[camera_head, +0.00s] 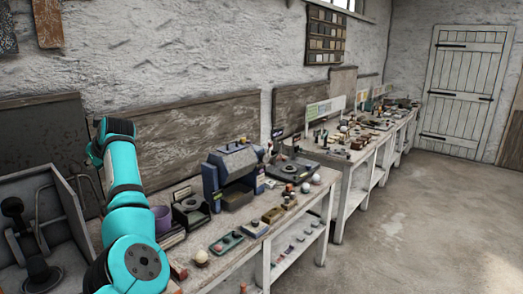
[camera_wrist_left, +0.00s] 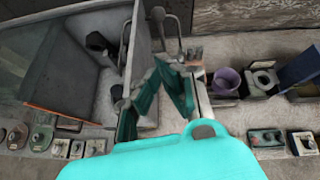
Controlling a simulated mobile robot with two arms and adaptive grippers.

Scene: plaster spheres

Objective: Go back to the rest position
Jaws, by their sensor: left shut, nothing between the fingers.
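My left arm, teal, rises from the lower left in the head view. Its wrist end (camera_head: 112,140) is raised above the left end of the workbench, in front of the wooden back panel. In the left wrist view my left gripper (camera_wrist_left: 160,75) is shut and empty, above the area between a grey bin and the bench. Its fingers touch no object that I can make out. My right gripper is in neither view. A pale sphere (camera_head: 202,257) stands on the near bench, and another white sphere (camera_head: 315,178) sits near its right edge.
A grey open bin (camera_head: 72,199) is close to my left arm; a purple cup (camera_head: 161,218) is just right of the arm. A blue-grey machine (camera_head: 233,165) stands on the workbench among small items. The concrete floor (camera_head: 395,225) at right is clear.

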